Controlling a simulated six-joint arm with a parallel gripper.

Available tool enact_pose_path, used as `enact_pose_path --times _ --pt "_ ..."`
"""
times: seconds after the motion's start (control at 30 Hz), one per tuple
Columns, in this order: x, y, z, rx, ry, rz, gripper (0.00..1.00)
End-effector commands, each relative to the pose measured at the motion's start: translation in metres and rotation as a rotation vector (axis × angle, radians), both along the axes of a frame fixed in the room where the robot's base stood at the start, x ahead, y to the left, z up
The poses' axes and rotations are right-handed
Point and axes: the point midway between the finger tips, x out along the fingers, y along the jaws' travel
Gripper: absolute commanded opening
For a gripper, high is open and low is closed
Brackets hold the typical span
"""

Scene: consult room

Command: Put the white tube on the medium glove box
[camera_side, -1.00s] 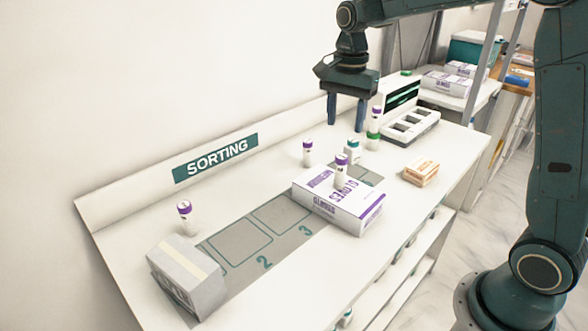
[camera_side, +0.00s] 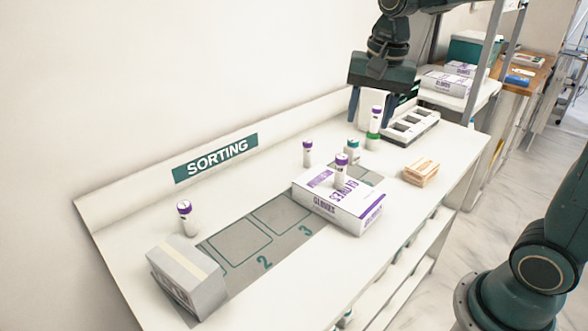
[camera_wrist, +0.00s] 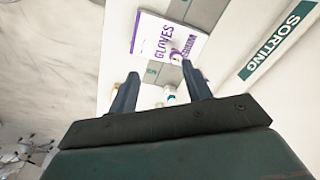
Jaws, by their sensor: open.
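A white and purple glove box (camera_side: 332,209) lies on the sorting table; its size marking is not readable. A white tube with a purple cap (camera_side: 341,177) stands upright on it. Similar purple-capped tubes stand behind it (camera_side: 308,154) and at the far left (camera_side: 185,220). Another purple-capped white tube (camera_side: 376,120) stands on a green-topped container (camera_side: 373,141). My gripper (camera_side: 382,116) is open above the table's back right, close to that stacked tube. In the wrist view my gripper (camera_wrist: 160,88) shows empty, with the glove box (camera_wrist: 150,35) beyond the fingers.
A teal-capped bottle (camera_side: 353,152) stands behind the glove box. A grey box (camera_side: 187,280) sits at the left front. Marked zones 2 and 3 (camera_side: 240,247) are bare.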

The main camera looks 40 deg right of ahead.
Motion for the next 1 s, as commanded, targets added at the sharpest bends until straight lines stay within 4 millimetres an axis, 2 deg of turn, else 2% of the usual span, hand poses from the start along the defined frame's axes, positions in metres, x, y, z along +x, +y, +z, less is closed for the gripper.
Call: enact_pose_path --times 0.1,0.3,0.6,0.8,1.0 --pt "-0.026 0.007 0.009 -0.024 -0.049 0.129 0.49" --pt "-0.068 0.017 0.014 -0.075 -0.124 0.343 0.49" --pt "-0.127 0.028 0.007 -0.178 -0.232 0.660 0.49" --pt "-0.157 0.033 -0.005 -0.248 -0.287 0.834 0.49" --pt "-0.170 0.034 -0.012 -0.289 -0.313 0.921 0.49"
